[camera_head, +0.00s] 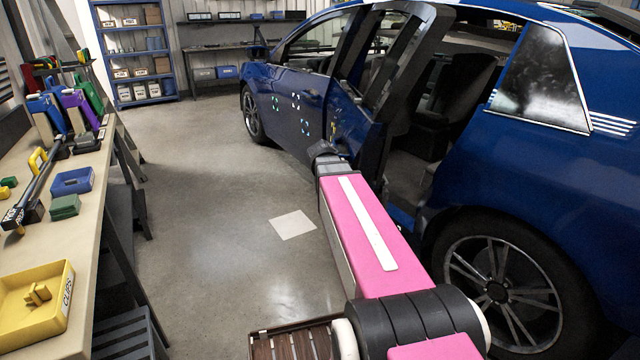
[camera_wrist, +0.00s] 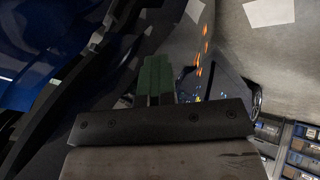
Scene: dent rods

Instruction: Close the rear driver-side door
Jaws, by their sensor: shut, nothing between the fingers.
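The blue car's rear driver-side door (camera_head: 358,128) stands open in the head view, swung outward, with its dark window frame (camera_head: 412,50) upright. The doorway behind it shows the dark interior and a seat (camera_head: 455,95). My pink arm reaches forward beside the car. My gripper (camera_head: 322,150) is at the lower outer side of the open door; whether it touches cannot be told. In the wrist view my gripper's green fingers (camera_wrist: 155,78) are together and empty. Dark door or body edges run at the left of that view, and the door's inner face is partly hidden.
A workbench (camera_head: 88,215) with bins and tools runs along the left. Grey floor (camera_head: 220,190) lies clear between bench and car, with a pale square (camera_head: 293,224) on it. The car's rear wheel (camera_head: 500,285) is close to my arm. Shelves (camera_head: 135,50) stand at the back.

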